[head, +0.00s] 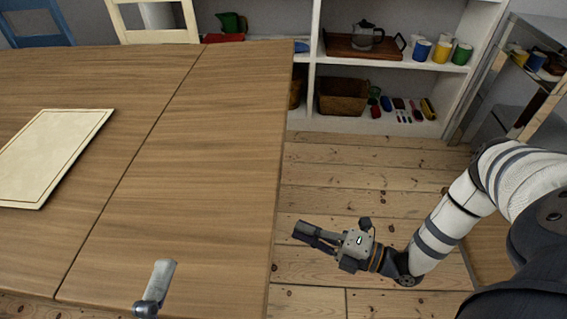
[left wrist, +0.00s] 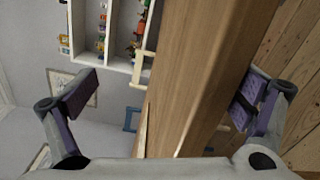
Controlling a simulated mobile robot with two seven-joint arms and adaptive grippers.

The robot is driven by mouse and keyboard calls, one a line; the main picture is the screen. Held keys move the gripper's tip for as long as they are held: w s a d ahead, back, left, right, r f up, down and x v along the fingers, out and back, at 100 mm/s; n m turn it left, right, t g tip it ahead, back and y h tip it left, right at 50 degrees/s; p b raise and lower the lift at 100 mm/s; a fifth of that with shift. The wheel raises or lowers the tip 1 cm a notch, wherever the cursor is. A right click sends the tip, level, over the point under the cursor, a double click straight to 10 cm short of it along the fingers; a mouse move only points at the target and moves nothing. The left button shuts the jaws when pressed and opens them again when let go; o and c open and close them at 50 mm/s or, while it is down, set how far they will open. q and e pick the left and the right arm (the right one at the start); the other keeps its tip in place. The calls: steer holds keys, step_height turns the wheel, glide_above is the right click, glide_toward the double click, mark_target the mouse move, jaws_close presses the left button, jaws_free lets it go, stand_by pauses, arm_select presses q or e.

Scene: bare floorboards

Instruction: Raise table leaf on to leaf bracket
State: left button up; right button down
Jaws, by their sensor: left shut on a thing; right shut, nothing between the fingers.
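The wooden table leaf (head: 215,150) is the right-hand part of the table, beside a straight seam with the main table top (head: 110,85). It looks about level with that top. My left gripper (head: 160,275) is at the leaf's near end, with one grey finger showing over its upper face. In the left wrist view, the leaf (left wrist: 210,75) passes between the two fingers of this gripper (left wrist: 168,95), which is shut on it. My right gripper (head: 304,236) is shut and empty, over the floor right of the leaf. The leaf bracket is not visible.
A cream board (head: 50,155) lies on the main top. A cream chair (head: 155,25) and a blue chair (head: 35,22) stand behind the table. White shelves (head: 345,80) hold a basket, mugs and a tray. The floorboards (head: 350,180) right of the leaf are clear.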

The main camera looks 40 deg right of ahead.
mark_target(206, 302)
arm_select(q)
steer(key=shift+r, duration=0.45)
steer(key=o, duration=0.4)
steer(key=shift+d, duration=0.1)
steer(key=shift+s+d+f+m, duration=0.15)
steer(key=shift+f+m, duration=0.2)
steer(key=shift+f, duration=0.4)
steer(key=shift+s+d+f+m, duration=0.15)
steer(key=shift+f+m, duration=0.2)
steer(key=shift+f, duration=0.4)
steer(key=shift+s+f+b, duration=0.1)
steer(key=shift+f+b, duration=0.2)
steer(key=shift+f, duration=0.2)
arm_select(e)
steer(key=shift+s+d+f, duration=0.1)
steer(key=shift+s+f, duration=0.3)
steer(key=shift+s, duration=0.05)
arm_select(q)
steer(key=shift+a, duration=0.1)
